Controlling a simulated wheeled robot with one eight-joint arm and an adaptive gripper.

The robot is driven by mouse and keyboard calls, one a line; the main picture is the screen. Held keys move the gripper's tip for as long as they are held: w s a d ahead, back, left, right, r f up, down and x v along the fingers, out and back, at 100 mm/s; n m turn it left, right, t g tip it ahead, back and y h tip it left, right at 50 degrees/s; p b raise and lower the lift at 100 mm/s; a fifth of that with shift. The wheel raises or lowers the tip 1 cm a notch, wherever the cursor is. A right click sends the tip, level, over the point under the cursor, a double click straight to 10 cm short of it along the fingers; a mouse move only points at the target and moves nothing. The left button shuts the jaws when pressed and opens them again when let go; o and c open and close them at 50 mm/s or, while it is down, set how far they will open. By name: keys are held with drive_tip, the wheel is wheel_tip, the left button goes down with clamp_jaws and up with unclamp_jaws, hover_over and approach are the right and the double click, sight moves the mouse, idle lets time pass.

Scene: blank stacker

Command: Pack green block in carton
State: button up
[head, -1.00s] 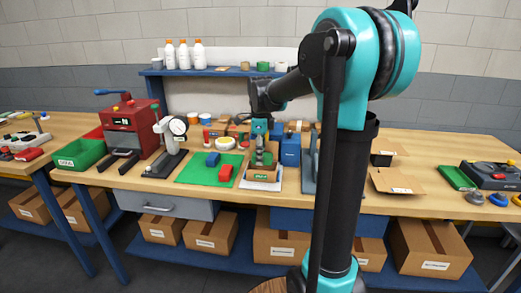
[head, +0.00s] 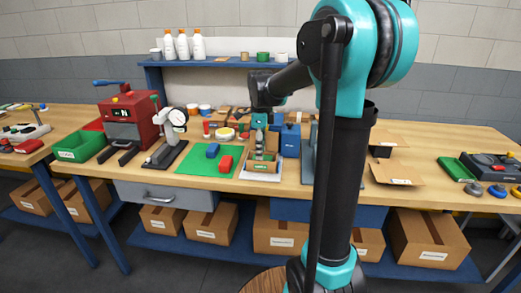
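A small open brown carton (head: 263,167) with a green label stands on a white sheet at the middle of the bench. My gripper (head: 259,154) points down over the carton, its fingertips at or just inside the opening. Some green shows between the fingers and the carton, likely the green block, but it is too small to tell whether it is held. The finger gap is also too small to judge. A red block (head: 226,164) and a blue block (head: 212,150) lie on the green mat (head: 193,168) left of the carton.
A blue box (head: 290,141) stands close behind and right of the carton. A dial gauge stand (head: 169,145), a red press (head: 131,118) and a green bin (head: 78,147) are to the left. A flattened carton (head: 397,173) lies right of my arm. A shelf (head: 220,66) runs behind.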

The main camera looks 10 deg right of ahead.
drive_tip(key=shift+o, duration=1.1)
